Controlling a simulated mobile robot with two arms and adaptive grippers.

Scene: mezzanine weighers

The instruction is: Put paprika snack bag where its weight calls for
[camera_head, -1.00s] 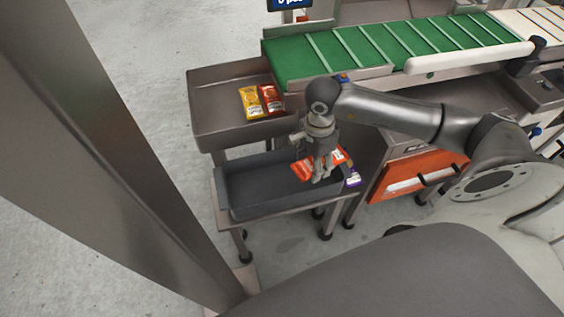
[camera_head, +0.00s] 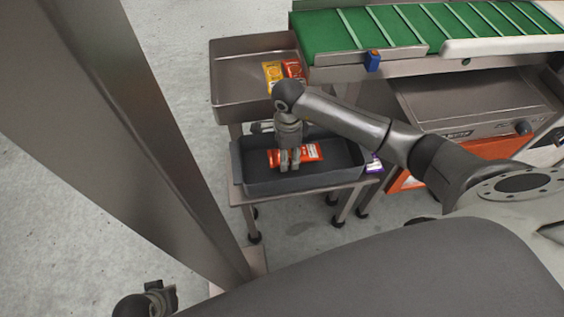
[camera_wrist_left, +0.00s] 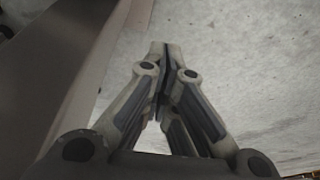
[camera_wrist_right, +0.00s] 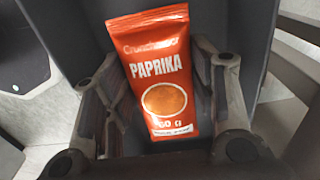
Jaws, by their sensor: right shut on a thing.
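The paprika snack bag (camera_head: 311,152) is orange-red. My right gripper (camera_head: 289,166) is shut on it, over or inside the dark grey bin (camera_head: 243,165); I cannot tell whether the bag touches the bin floor. In the right wrist view the bag (camera_wrist_right: 158,75) stands between the fingers, its PAPRIKA label facing the camera. The bin sits on a small metal stand. My left gripper (camera_wrist_left: 165,55) has its fingers together and empty, with bare floor beyond it. In the head view only a little of the left arm shows at the bottom left.
A metal tray (camera_head: 232,78) behind the bin holds a yellow bag (camera_head: 273,76) and a red bag (camera_head: 293,69). A green belt conveyor (camera_head: 385,30) runs at the back right. A purple packet (camera_head: 374,164) shows at the bin's right end. A metal post (camera_head: 150,130) stands at the left.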

